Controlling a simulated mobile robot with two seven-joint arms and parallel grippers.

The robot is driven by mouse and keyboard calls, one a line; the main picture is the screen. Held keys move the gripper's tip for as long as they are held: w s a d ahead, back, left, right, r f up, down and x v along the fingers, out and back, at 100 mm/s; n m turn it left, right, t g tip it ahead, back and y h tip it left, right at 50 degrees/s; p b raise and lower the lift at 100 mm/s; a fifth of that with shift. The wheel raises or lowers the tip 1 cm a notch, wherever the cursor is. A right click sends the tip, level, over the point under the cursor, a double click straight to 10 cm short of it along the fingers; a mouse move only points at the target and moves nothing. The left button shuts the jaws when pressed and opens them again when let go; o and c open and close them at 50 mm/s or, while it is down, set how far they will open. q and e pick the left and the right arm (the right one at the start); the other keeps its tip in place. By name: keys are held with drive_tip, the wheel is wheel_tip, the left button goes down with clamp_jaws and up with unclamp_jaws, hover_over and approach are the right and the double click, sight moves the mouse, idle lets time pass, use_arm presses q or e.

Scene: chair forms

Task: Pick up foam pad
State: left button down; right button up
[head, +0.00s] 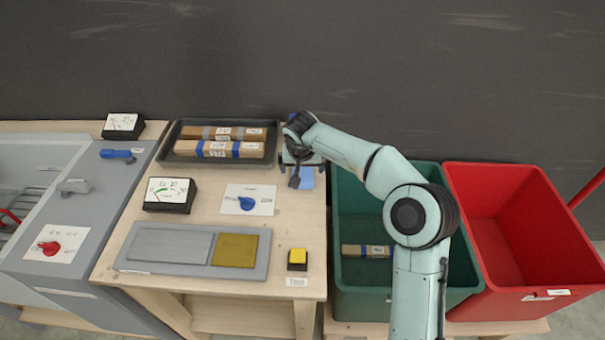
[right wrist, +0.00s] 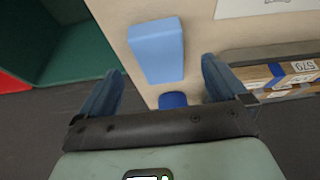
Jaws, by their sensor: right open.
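A light blue block, which looks like the foam pad (head: 306,180), lies on the wooden table near its right edge, in front of the end of the black tray. In the right wrist view the foam pad (right wrist: 157,50) lies flat on the tabletop, ahead of the fingers. My right gripper (head: 301,167) is above the pad's far side and hides part of it in the head view. In the right wrist view my right gripper (right wrist: 161,72) is open, with nothing held between its blue fingers. My left gripper is not in view.
A black tray (head: 172,136) with brown wrapped packs sits at the table's back. A small dark blue object (right wrist: 173,100) lies near the pad. A knob card (head: 262,207) and yellow button (head: 298,255) are nearby. Green (head: 345,290) and red (head: 500,225) bins stand at right.

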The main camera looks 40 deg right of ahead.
sight(302, 173)
drive_tip(key=b+x, duration=0.1)
drive_tip(key=x, duration=0.3)
drive_tip(key=shift+w+d+f, duration=0.15)
drive_tip(key=shift+w+f, duration=0.1)
drive_tip(key=c, duration=1.1)
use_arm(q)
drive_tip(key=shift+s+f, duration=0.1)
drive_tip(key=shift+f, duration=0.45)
